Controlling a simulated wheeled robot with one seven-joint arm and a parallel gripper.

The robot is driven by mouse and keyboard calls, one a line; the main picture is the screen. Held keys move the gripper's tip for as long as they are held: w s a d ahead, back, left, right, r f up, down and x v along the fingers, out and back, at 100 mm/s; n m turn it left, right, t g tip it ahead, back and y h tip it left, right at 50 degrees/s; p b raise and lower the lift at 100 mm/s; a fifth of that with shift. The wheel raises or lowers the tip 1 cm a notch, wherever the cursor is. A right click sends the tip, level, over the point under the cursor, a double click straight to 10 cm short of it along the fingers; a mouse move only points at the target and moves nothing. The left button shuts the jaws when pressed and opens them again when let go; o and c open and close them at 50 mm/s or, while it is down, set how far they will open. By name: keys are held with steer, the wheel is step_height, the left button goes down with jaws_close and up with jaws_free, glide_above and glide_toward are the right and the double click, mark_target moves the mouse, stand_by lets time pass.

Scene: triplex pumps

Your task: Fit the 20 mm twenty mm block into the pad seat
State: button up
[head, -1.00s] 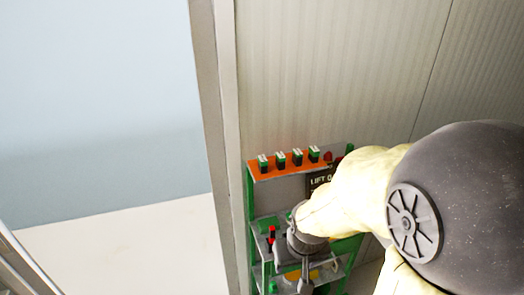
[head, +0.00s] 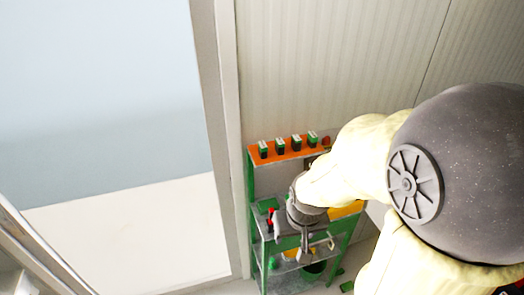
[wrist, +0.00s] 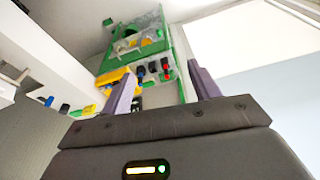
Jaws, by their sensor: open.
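My gripper (head: 305,250) hangs in front of the middle shelf of a green rack in the head view, partly hidden by my arm. In the wrist view its two fingers (wrist: 163,88) stand wide apart with nothing between them. I cannot tell which item is the 20 mm block. Small red and black pieces (wrist: 153,70) lie on the rack beyond the fingers. In the head view a red piece (head: 270,225) stands left of my gripper. A green pad (head: 267,205) lies on that shelf; I cannot tell if it is the pad seat.
The green rack (head: 251,190) stands against a ribbed wall (head: 320,60). Several green-and-black units line its orange top shelf (head: 290,155). A yellow item (head: 346,210) lies right of my arm. A dark green bin (head: 313,271) sits low.

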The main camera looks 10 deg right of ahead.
steer(key=shift+c, duration=1.2)
steer(key=shift+f+b, duration=0.3)
steer(key=s+b+x, duration=0.1)
steer(key=b+x, duration=0.4)
steer(key=s+b+x, duration=0.1)
steer(key=b+x, duration=0.4)
steer(key=s+b+x, duration=0.1)
steer(key=b+x, duration=0.4)
steer(key=b, duration=0.1)
steer(key=shift+s+f, duration=0.15)
steer(key=shift+f, duration=0.5)
steer(key=shift+c, duration=1.5)
